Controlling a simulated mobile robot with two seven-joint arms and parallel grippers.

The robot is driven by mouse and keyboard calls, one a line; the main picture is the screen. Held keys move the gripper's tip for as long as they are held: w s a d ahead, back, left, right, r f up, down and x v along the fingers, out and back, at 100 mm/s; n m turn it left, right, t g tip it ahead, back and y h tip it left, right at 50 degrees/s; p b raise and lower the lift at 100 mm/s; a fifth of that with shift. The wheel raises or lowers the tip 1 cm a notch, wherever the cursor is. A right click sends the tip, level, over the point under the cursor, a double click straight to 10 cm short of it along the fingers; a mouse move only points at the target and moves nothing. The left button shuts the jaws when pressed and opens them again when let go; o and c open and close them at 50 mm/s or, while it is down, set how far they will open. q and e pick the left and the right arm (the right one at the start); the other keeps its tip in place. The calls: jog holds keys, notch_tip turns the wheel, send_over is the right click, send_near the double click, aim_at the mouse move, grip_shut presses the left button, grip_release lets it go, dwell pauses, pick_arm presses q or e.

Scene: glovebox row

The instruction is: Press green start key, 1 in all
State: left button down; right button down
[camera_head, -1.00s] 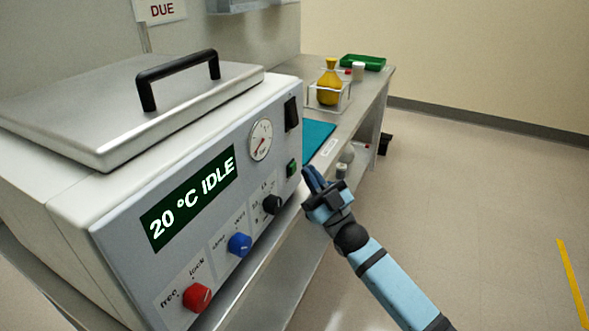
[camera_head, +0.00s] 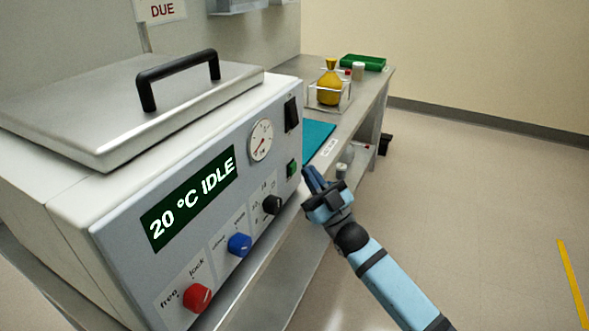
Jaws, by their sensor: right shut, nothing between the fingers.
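The green start key (camera_head: 291,168) is a small square button on the right end of the grey front panel (camera_head: 120,262), below a black rocker switch (camera_head: 291,114). My right gripper (camera_head: 309,174) is shut and empty. Its blue fingertips are just right of the key in the picture, with a small gap between them. The display (camera_head: 188,199) reads "20 °C IDLE". My left gripper does not show.
The panel also has a red knob (camera_head: 197,298), a blue knob (camera_head: 239,245), a black knob (camera_head: 272,204) and a gauge (camera_head: 260,139). Behind, the bench holds a teal mat (camera_head: 318,137), a yellow flask (camera_head: 329,84) and a green tray (camera_head: 363,62).

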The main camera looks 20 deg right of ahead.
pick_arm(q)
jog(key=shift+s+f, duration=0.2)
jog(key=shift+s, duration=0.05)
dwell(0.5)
pick_arm(e)
jog(key=shift+w, duration=0.1)
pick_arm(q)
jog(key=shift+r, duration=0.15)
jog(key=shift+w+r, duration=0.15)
pick_arm(e)
jog(key=shift+w+a, duration=0.2)
jog(key=shift+a, duration=0.05)
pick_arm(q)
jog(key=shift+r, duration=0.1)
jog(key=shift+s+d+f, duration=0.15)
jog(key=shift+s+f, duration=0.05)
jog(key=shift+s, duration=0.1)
pick_arm(e)
jog(key=shift+w+a+r, duration=0.1)
jog(key=shift+a+r, duration=0.05)
jog(key=shift+r, duration=0.1)
